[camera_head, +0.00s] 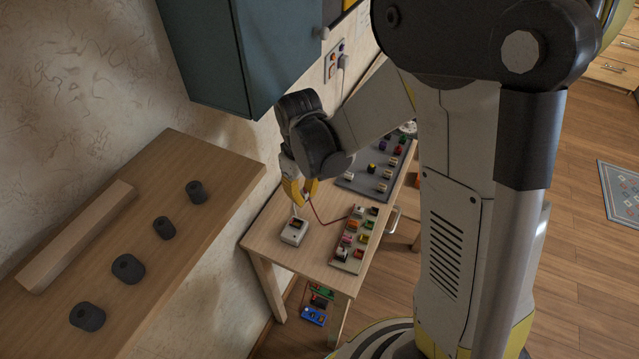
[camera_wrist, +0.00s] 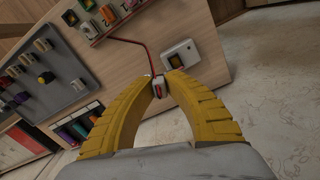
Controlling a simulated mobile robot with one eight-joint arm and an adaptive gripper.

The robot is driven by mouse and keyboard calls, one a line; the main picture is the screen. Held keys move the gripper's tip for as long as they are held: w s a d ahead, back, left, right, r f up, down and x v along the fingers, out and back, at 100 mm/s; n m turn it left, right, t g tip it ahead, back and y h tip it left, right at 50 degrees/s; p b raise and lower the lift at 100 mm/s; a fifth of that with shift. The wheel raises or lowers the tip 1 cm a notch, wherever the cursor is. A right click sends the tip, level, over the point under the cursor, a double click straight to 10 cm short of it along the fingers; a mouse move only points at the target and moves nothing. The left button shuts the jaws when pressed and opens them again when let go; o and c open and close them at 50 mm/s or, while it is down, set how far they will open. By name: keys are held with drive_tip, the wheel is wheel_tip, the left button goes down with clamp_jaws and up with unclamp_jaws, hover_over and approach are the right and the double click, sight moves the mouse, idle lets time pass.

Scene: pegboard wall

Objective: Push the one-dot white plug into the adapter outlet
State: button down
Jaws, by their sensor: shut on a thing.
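My gripper (camera_head: 298,207) has yellow fingers and hangs above the small wooden table. In the wrist view, my gripper (camera_wrist: 158,82) is shut on a small white plug (camera_wrist: 159,90) with a red patch on its face. A dot mark on it is too small to make out. A red cord runs from near the plug to the strip of coloured blocks. The adapter (camera_head: 293,231) is a white box with a dark opening on the table, just below the fingertips. In the wrist view the adapter (camera_wrist: 182,55) is beside the right fingertip, apart from the plug.
A pale strip (camera_head: 338,262) with several coloured blocks lies right of the adapter. A grey panel (camera_head: 352,186) with several plugs is behind. A teal cabinet (camera_head: 210,50) hangs above. A wooden bench (camera_head: 190,250) with several dark cylinders stands at left.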

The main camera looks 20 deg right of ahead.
sight(297, 225)
drive_tip(key=a+n, duration=0.1)
drive_tip(key=s+n, duration=0.1)
drive_tip(key=shift+a+n, duration=0.3)
drive_tip(key=shift+a, duration=0.1)
drive_tip(key=shift+s+a+f+n, duration=0.2)
drive_tip(key=shift+a+f+n, duration=0.05)
drive_tip(key=shift+a+n, duration=0.35)
drive_tip(key=shift+d+f+b, duration=0.1)
drive_tip(key=shift+f+b, duration=1.8)
drive_tip(key=shift+f, duration=0.75)
drive_tip(key=shift+f+b, duration=0.85)
drive_tip(key=shift+b, duration=0.2)
drive_tip(key=c, duration=1.4)
unclamp_jaws()
drive_tip(key=shift+r, duration=0.15)
drive_tip(key=shift+r+p, duration=1.95)
drive_tip(key=shift+r, duration=0.5)
